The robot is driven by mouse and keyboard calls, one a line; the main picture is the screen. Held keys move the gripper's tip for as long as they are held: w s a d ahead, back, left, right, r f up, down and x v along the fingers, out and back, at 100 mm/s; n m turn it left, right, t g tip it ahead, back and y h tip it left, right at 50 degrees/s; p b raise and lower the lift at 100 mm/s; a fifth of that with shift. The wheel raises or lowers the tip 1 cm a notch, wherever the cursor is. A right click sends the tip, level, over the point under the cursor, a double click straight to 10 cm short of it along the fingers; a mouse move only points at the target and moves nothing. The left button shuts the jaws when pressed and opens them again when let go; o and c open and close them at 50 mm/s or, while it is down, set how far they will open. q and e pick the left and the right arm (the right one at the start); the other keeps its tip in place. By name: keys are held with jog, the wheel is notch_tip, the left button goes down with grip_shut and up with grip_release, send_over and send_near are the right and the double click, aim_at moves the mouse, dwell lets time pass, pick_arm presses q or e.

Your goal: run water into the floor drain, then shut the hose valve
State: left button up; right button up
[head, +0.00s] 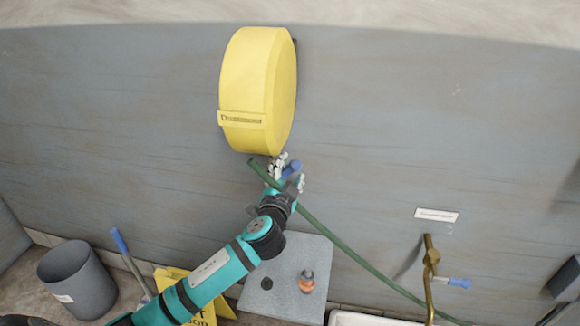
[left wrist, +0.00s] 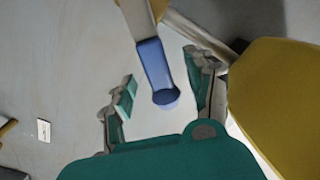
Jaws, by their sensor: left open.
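The green hose (head: 345,248) has one end just under the yellow wall reel (head: 245,85) and runs down right to a brass tap (head: 431,265) with a blue lever (head: 455,283). My left gripper (head: 285,172) is open below the reel, beside the hose end. A blue handle (head: 292,167) shows at its fingers; in the left wrist view the blue piece (left wrist: 155,70) lies between the spread fingers, with gaps on both sides. Whether it belongs to the hose is unclear. No water shows. I cannot identify the floor drain for certain. My right gripper is not in view.
A grey slab (head: 290,250) with a dark round spot and an orange-and-grey object (head: 307,281) lies below my arm. A grey bin (head: 76,280), a blue-handled tool (head: 120,240) and a yellow floor sign (head: 172,275) stand left. A white basin edge (head: 360,319) shows at the bottom.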

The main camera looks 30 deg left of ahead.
pick_arm(q)
jog(key=shift+w+a, duration=0.15)
jog(key=shift+w, duration=0.45)
grip_shut()
jog(key=shift+w+f, duration=0.15)
jog(key=shift+f, duration=0.05)
dwell(0.3)
